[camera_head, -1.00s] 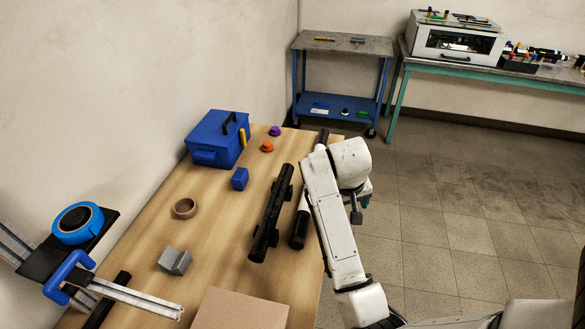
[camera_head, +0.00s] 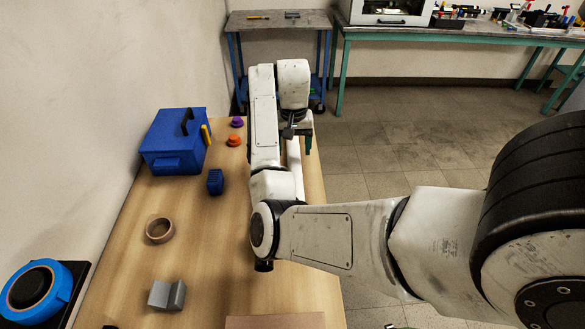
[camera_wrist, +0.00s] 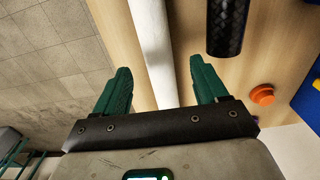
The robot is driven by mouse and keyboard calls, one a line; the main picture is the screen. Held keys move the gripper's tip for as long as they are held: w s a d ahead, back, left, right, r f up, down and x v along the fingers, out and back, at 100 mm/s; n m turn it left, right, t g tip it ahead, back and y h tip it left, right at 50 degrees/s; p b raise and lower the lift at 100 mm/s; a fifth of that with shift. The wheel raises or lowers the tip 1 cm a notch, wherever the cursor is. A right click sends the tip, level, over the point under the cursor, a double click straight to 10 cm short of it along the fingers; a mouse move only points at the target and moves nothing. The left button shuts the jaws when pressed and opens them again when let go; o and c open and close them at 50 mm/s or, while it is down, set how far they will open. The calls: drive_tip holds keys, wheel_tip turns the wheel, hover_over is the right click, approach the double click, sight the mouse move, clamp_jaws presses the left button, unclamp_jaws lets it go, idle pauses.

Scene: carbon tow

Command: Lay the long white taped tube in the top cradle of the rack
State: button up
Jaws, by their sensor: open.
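In the head view my gripper (camera_head: 300,133) is over the far right part of the table, partly hidden by my arm. No rack or cradle can be made out clearly now.
A black woven-pattern tube (camera_wrist: 227,28) lies right of the white one. On the table (camera_head: 115,265) are a blue toolbox (camera_head: 172,150), purple cap (camera_head: 236,122), orange cap (camera_head: 234,140), blue block (camera_head: 215,182), brown ring (camera_head: 160,229) and grey block (camera_head: 167,296). Blue tape (camera_head: 58,278) is at left.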

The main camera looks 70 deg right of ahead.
sight(294, 159)
drive_tip(key=shift+s+f+b, duration=0.15)
drive_tip(key=shift+f+b, duration=0.25)
drive_tip(key=shift+f, duration=2.5)
drive_tip(key=shift+c, duration=0.3)
clamp_jaws()
drive_tip(key=shift+r, duration=0.1)
